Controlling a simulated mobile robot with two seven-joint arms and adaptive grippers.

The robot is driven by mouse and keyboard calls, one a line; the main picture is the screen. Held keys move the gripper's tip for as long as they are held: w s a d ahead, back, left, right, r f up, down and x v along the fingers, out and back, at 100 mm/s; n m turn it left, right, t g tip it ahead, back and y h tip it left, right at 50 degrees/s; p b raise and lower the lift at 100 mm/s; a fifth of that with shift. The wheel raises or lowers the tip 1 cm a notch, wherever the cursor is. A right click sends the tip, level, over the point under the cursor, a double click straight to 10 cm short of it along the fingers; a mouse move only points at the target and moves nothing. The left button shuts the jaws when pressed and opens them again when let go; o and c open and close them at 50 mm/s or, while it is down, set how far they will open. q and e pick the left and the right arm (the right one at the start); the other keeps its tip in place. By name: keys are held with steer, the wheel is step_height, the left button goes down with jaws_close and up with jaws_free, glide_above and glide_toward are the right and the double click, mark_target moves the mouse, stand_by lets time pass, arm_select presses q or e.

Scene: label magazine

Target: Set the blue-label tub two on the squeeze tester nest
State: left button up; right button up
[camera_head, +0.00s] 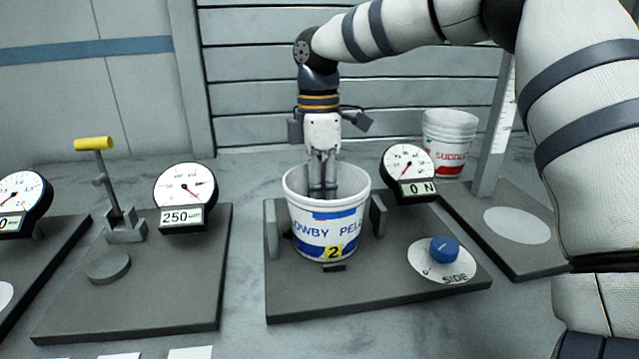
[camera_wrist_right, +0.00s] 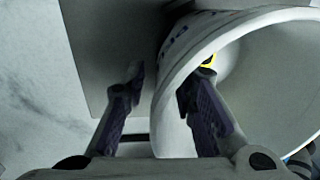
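The blue-label tub two (camera_head: 312,215) is a white open bucket with blue lettering and a yellow "2" patch. In the head view it stands upright on the squeeze tester (camera_head: 300,295), between a left jaw (camera_head: 273,238) and a right jaw (camera_head: 378,214). The nest under it is mostly hidden. My right gripper (camera_head: 322,190) points down at the tub's rear rim. In the right wrist view its fingers (camera_wrist_right: 165,85) are apart, one outside and one inside the tub wall (camera_wrist_right: 170,105), with a gap visible on the outer side. My left gripper is not in view.
A red-label white tub (camera_head: 449,140) stands behind at right, near a post stand (camera_head: 495,130). A yellow-handled press (camera_head: 110,195) and a gauge reading 250 (camera_head: 185,195) are at left.

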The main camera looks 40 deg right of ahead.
arm_select(q)
steer(key=shift+s+f+g+b, duration=0.3)
steer(key=shift+s+f+b, duration=0.25)
steer(key=shift+s+f, duration=0.2)
arm_select(e)
step_height(320, 180, up, 12)
steer(key=shift+w+d, duration=0.25)
steer(key=shift+w, duration=0.2)
